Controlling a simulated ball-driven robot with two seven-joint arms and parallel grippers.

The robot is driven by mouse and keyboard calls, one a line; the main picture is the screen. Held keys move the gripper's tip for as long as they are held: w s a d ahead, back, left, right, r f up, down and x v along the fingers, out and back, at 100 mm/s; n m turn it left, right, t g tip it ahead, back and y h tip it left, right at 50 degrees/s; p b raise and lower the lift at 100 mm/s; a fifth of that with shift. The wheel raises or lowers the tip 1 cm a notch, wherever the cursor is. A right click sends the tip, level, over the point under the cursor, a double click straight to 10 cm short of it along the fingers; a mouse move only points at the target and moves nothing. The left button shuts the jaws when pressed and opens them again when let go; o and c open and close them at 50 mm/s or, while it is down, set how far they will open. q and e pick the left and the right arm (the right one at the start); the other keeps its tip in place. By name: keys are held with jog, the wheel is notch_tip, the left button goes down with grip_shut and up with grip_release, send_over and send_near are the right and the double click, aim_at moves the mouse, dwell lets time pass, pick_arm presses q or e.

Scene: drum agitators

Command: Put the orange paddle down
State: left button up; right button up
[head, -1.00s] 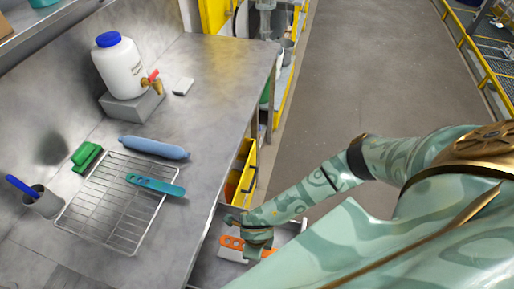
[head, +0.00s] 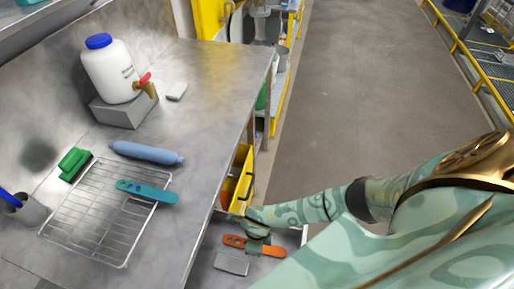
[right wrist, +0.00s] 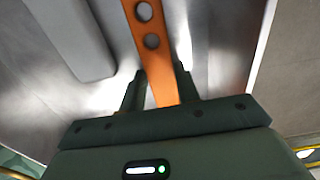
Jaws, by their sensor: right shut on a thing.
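The orange paddle (head: 262,248) is a flat bar with holes, low at the bottom middle of the head view, over a grey metal surface beside the bench. My right gripper (head: 256,238) is around it. In the right wrist view, the orange paddle (right wrist: 146,40) runs up between the two dark fingers of my right gripper (right wrist: 160,90), which is shut on it. I cannot tell whether the paddle touches the surface below. My left gripper is not in view.
A grey block (head: 232,264) lies on the lower surface (head: 206,270) beside the paddle. On the bench are a wire rack (head: 100,222) with a teal paddle (head: 147,192), a blue roller (head: 146,153), a green brush (head: 74,163) and a white jug (head: 112,72). A yellow bin (head: 240,180) stands behind.

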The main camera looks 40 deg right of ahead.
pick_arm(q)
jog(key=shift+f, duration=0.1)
pick_arm(e)
jog(key=shift+f, duration=0.1)
jog(key=o, duration=1)
jog(key=shift+r, duration=0.45)
pick_arm(q)
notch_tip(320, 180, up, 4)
jog(key=p, duration=0.3)
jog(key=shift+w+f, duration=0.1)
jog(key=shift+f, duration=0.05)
pick_arm(e)
notch_tip(320, 180, up, 11)
jog(key=shift+r, duration=0.2)
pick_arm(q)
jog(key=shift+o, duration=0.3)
